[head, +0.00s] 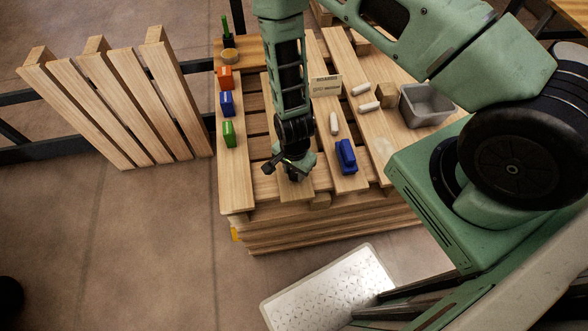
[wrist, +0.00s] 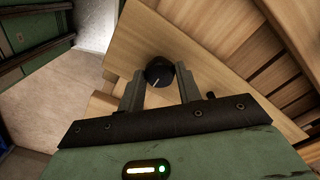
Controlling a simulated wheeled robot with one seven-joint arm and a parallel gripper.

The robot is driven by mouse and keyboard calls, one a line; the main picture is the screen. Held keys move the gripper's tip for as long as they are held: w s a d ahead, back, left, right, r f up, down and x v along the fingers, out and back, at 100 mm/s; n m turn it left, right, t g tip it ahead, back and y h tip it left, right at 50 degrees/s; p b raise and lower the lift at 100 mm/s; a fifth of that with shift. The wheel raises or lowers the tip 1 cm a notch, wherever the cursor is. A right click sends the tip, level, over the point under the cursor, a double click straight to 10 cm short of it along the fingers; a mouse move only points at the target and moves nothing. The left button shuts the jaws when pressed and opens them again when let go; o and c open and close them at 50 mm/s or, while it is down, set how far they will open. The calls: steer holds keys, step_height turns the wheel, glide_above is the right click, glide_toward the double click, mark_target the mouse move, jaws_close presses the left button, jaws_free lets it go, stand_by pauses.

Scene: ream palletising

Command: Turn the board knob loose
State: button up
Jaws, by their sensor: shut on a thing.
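The board knob (wrist: 158,72) is a round black knob with a pale pointer line, set on a light wooden board (wrist: 140,42). It sits between the tips of my gripper (wrist: 160,88) in the wrist view, and the jaws are shut on it. The pointer line slants down and to the left in that view. In the head view my gripper (head: 292,172) is down at the front edge of the pallet stack, and the knob is hidden behind it.
Orange (head: 225,78), blue (head: 227,103) and green (head: 229,134) blocks line the pallet's left slat. A blue object (head: 346,156), several white rolls and a grey bin (head: 425,105) lie to the right. Another pallet (head: 125,100) leans at left. A metal plate (head: 328,290) lies in front.

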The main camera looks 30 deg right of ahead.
steer(key=n+b, duration=0.2)
steer(key=n, duration=0.2)
steer(key=shift+n, duration=0.3)
steer(key=n+b, duration=0.1)
steer(key=n, duration=0.3)
steer(key=shift+n, duration=0.3)
steer(key=n+b, duration=0.1)
steer(key=n, duration=0.3)
steer(key=shift+n+b, duration=0.7)
steer(key=shift+n, duration=1.5)
steer(key=o, duration=1)
